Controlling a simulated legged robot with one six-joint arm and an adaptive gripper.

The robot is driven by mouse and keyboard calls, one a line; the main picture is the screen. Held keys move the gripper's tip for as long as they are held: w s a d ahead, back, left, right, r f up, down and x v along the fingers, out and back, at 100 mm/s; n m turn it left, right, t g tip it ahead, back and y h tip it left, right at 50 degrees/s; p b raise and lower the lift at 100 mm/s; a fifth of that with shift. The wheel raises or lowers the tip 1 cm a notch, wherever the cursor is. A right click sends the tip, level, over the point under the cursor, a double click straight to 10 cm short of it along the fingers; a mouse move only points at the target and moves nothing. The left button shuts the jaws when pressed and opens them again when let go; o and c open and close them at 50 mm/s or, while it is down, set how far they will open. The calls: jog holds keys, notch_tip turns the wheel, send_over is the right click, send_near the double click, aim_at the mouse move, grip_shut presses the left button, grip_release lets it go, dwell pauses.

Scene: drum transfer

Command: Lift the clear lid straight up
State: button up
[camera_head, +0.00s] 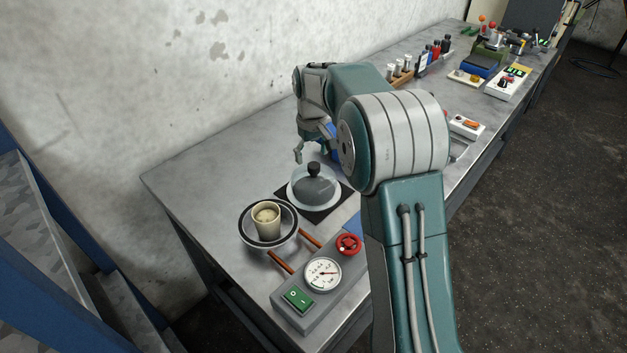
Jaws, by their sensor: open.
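The clear lid (314,187) is a see-through dome with a dark knob (314,168) on top. It sits on a dark square mat (338,204) on the grey bench, behind and to the right of a round bowl-like holder. My gripper (306,150) is open and empty, above and behind the lid in the picture, apart from its knob.
A beige cup (266,220) stands in the round holder (244,236) at the front left. A grey control box (318,292) with a gauge, green switch and red knob lies in front. Vials and devices line the far bench. A wall runs along the left.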

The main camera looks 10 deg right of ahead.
aim_at(314, 165)
jog(key=f, duration=0.5)
jog(key=shift+s+d, duration=0.15)
jog(key=shift+d, duration=0.1)
grip_shut()
